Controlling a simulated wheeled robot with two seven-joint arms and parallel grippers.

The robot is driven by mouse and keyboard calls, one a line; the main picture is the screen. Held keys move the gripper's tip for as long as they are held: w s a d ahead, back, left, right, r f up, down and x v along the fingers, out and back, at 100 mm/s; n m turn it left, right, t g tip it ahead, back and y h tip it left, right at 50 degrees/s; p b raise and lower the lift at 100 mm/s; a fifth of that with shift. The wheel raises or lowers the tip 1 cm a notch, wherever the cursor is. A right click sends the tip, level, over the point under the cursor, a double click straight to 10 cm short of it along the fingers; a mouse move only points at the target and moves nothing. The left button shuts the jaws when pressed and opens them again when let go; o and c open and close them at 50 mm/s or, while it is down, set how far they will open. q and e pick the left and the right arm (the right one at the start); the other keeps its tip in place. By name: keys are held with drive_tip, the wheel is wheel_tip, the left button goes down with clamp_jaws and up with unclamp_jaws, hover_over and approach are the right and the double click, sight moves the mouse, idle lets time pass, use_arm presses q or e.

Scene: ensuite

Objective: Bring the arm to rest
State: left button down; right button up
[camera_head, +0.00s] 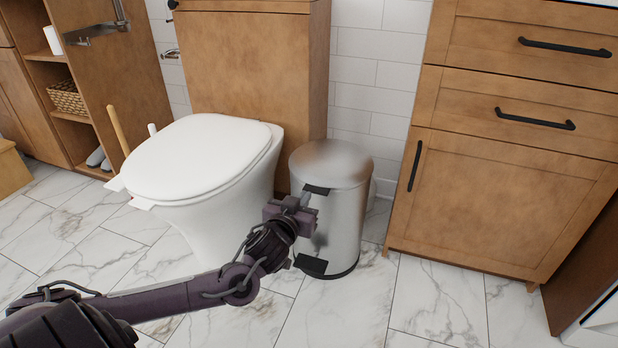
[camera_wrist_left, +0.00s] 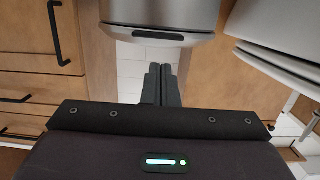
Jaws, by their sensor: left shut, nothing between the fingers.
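My left arm comes in from the lower left in the head view and reaches toward the metal pedal bin. My left gripper (camera_head: 306,198) is in front of the bin's upper side, near the black tab under its lid. In the left wrist view the two dark fingers (camera_wrist_left: 160,84) are together with nothing between them. The silver bin (camera_head: 340,215) stands upright on the floor with its lid down. Its edge also shows at the top of the left wrist view (camera_wrist_left: 160,14). I cannot tell whether the fingers touch it. My right gripper is not in view.
A white toilet (camera_head: 200,160) with its lid down stands left of the bin. A wooden cabinet (camera_head: 500,195) with black handles stands to the right. An open wooden shelf unit with a wicker basket (camera_head: 67,97) is at the far left. The marble-tiled floor (camera_head: 430,300) in front is clear.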

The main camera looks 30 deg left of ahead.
use_arm(q)
drive_tip(key=shift+s+d+f+p, duration=0.15)
drive_tip(key=shift+s+f+p, duration=0.05)
drive_tip(key=shift+s, duration=0.4)
drive_tip(key=shift+s+d+f+p, duration=0.15)
drive_tip(key=shift+s+d+p, duration=0.05)
drive_tip(key=shift+s, duration=0.45)
drive_tip(key=shift+s+d+f+p, duration=0.15)
drive_tip(key=shift+s+f+p, duration=0.05)
drive_tip(key=shift+s, duration=0.4)
